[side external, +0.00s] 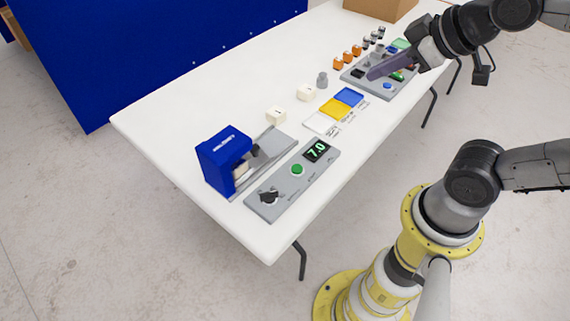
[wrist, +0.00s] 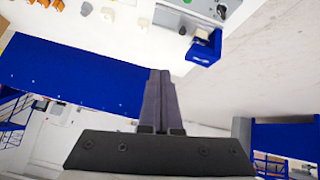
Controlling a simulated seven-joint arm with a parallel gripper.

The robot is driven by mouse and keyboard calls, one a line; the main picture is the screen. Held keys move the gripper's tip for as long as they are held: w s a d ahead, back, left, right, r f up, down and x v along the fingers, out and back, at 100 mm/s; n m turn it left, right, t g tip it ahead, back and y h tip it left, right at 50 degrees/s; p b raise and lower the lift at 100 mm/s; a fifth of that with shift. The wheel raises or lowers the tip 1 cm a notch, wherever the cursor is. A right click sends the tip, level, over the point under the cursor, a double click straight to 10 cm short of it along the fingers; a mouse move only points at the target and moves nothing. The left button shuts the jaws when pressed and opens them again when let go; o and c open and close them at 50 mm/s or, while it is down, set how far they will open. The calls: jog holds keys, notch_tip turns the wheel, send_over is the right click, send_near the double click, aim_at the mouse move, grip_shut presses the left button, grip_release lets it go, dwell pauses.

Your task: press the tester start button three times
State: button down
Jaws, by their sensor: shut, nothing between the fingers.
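The tester is a blue press unit (side external: 222,160) at the near left end of the white table. It also shows upside down at the top of the wrist view (wrist: 205,48). In front of it is a grey control panel (side external: 278,192) with a black knob (side external: 269,197), a green button (side external: 297,169) and a display (side external: 317,151) reading 7.0. My gripper (side external: 373,73) is shut and empty, its long fingers pointing left over the far end of the table, well away from the green button. In the wrist view the shut fingers (wrist: 160,73) point up the picture.
A second grey panel (side external: 358,76) with a blue button (side external: 387,86) lies beneath my gripper. White foam blocks (side external: 276,115), a blue tray (side external: 348,96), a yellow tray (side external: 335,109) and orange items (side external: 340,62) lie along the table. A blue partition (side external: 170,50) stands behind.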

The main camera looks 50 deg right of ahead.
jog(key=w+n+t, duration=0.2)
jog(key=w+n, duration=0.2)
jog(key=w, duration=0.4)
jog(key=n+g+y, duration=0.1)
jog(key=n+y, duration=0.1)
jog(key=n, duration=0.3)
send_over(302, 169)
notch_tip(302, 169, down, 21)
jog(key=shift+f, duration=0.1)
jog(key=shift+f, duration=4.3)
jog(key=shift+f, duration=0.1)
jog(key=shift+f, duration=0.3)
